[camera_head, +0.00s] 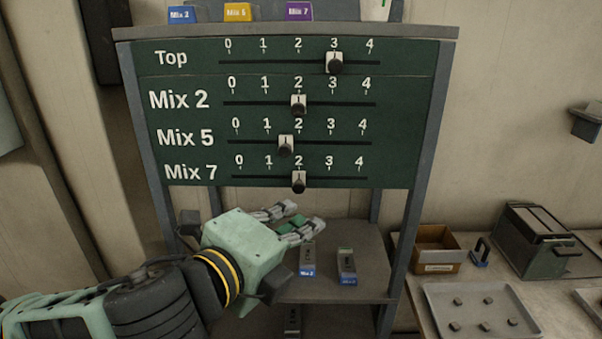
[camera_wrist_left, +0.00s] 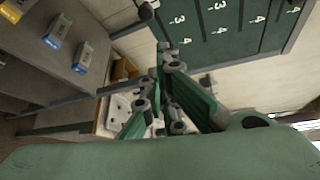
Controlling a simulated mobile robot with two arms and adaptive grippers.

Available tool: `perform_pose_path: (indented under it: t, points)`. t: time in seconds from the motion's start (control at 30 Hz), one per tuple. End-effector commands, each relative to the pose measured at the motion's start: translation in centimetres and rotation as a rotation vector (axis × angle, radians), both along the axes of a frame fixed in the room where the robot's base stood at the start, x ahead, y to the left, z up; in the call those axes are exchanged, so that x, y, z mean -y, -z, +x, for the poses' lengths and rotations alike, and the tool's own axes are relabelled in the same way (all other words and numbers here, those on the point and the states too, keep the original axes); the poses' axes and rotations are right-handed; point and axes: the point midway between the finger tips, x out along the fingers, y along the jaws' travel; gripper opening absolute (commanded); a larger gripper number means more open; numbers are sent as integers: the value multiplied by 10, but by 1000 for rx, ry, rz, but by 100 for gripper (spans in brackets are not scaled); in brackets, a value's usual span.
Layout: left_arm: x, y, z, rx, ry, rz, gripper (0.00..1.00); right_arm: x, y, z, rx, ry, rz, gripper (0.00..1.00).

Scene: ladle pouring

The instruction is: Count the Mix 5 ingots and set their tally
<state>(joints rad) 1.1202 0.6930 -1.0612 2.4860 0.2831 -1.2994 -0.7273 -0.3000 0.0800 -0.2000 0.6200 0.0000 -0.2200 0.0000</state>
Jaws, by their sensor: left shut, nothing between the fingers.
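The green tally board (camera_head: 400,120) has four sliders. The Mix 5 knob (camera_head: 286,146) sits between 1 and 2, nearer 2. The Top knob (camera_head: 334,63) is at 3; the Mix 2 knob (camera_head: 298,104) and the Mix 7 knob (camera_head: 299,181) are at 2. My left gripper (camera_head: 307,220) is shut and empty, below the board and in front of the shelf. Two blue-labelled ingots (camera_head: 307,259) (camera_head: 347,266) lie on the shelf. In the left wrist view, a yellow-labelled ingot (camera_wrist_left: 11,11) is cut off at the corner; its label is unreadable. My right gripper is not in view.
The shelf (camera_head: 365,240) has grey posts on both sides. Blue Mix 2, yellow Mix 5 (camera_head: 238,12) and purple Mix 7 tags stand on top of the board. At right, a bench holds a cardboard box (camera_head: 437,250), a tray of small pieces (camera_head: 470,297) and a dark green box (camera_head: 537,241).

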Motion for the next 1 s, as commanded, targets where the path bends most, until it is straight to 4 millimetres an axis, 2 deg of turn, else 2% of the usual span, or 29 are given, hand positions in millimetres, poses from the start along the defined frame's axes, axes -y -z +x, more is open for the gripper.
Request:
perform_pose_path:
  t: [0.03, 0.13, 0.37, 0.47, 0.87, 1.0]
  points:
    - [-3, -10, 2, 45, 5, 45, 0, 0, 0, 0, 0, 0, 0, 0]
    - [-5, -21, 2, 96, 14, 106, 0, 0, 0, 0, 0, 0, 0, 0]
    - [-4, -28, 8, 129, 20, 150, 0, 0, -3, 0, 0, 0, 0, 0]
    - [2, -27, 20, 127, 20, 149, 0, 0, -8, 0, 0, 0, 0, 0]
    - [40, -16, 89, 126, 18, 147, 0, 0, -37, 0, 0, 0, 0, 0]
    - [21, -27, 95, 129, 16, 149, 0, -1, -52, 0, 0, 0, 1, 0]
